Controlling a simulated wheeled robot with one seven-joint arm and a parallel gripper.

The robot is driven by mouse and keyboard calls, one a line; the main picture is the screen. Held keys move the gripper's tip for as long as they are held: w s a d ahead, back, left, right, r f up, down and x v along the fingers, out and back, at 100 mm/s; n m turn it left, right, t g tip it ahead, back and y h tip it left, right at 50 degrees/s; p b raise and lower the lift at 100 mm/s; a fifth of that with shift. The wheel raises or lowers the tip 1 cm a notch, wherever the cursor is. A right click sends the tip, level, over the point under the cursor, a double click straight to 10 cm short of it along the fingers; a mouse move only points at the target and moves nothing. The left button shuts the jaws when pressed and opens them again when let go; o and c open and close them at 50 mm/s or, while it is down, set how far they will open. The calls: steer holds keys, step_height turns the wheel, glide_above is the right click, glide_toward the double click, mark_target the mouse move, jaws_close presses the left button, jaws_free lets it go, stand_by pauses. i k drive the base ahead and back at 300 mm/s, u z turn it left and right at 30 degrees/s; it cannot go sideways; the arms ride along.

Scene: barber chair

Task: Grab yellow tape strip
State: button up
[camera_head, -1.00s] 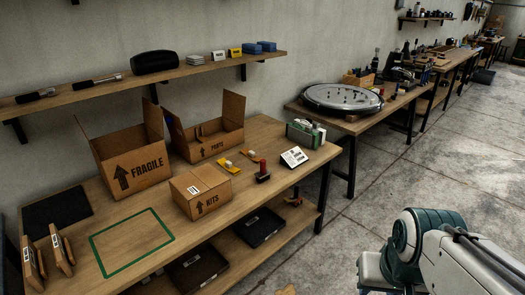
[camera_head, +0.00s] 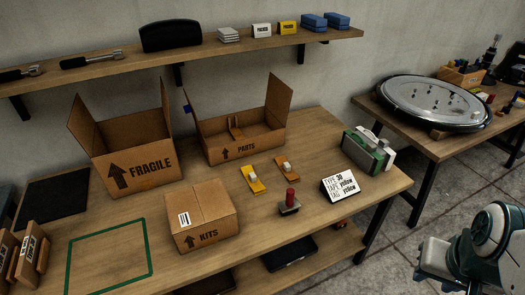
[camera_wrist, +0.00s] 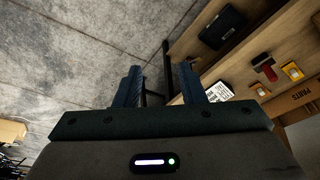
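A yellow flat piece with a pale block on it (camera_head: 252,180) lies on the workbench, in front of the PARTS box; it looks like the yellow tape strip holder. A similar orange-brown piece (camera_head: 287,168) lies to its right. In the wrist view a yellow piece (camera_wrist: 291,71) shows at the right edge. My gripper (camera_wrist: 158,78) is open and empty, its two dark fingers apart over the floor, away from the bench top. In the head view my arm is at the lower right and the fingers are not visible.
A card reading tape yellow, tag yellow (camera_head: 341,185) and a red-handled stamp (camera_head: 290,202) stand near the pieces. A shelf (camera_head: 205,50) runs above.

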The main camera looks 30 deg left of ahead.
mark_target(258, 188)
steer(key=u, duration=0.65)
steer(key=i, duration=0.95)
steer(key=u, duration=0.7)
